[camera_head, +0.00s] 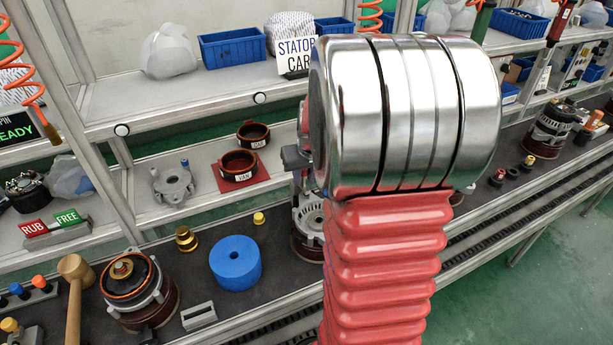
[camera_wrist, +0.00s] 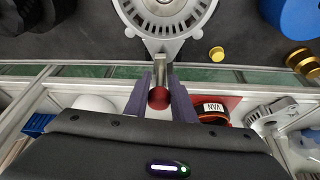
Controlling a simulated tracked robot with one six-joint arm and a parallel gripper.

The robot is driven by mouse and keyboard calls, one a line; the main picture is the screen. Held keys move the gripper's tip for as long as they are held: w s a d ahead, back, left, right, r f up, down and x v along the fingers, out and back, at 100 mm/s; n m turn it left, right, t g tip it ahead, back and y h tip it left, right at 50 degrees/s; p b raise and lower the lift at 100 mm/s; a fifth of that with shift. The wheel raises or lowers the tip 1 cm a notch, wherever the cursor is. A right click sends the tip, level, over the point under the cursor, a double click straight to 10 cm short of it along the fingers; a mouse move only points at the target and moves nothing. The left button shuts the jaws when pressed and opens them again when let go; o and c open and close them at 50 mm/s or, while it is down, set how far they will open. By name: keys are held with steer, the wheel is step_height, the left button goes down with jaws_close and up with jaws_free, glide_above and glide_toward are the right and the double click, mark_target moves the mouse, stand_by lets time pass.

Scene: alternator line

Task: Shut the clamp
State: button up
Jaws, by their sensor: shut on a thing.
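In the wrist view, my gripper (camera_wrist: 159,98) has its two dark fingers on either side of a metal handle with a red end (camera_wrist: 158,98), shut on it. This looks like the clamp's handle; the rest of the clamp is not clearly seen. The handle points toward a round slotted metal alternator housing (camera_wrist: 166,12) at the top of the view. In the head view the housing (camera_head: 308,222) shows beside my arm, which hides most of it.
A blue cylinder (camera_head: 235,262) and a brass bushing (camera_head: 186,239) stand on the dark bench left of the housing. A small yellow cap (camera_head: 259,218) lies near it. A wooden mallet (camera_head: 75,290) and another alternator part (camera_head: 135,285) are at lower left. A shelf runs behind.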

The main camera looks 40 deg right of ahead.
steer(key=shift+m, duration=0.4)
steer(key=o, duration=1)
steer(key=shift+a, duration=0.1)
steer(key=v, duration=1.3)
steer(key=shift+s+a+r, duration=0.1)
steer(key=shift+a+r, duration=0.1)
steer(key=shift+r, duration=0.1)
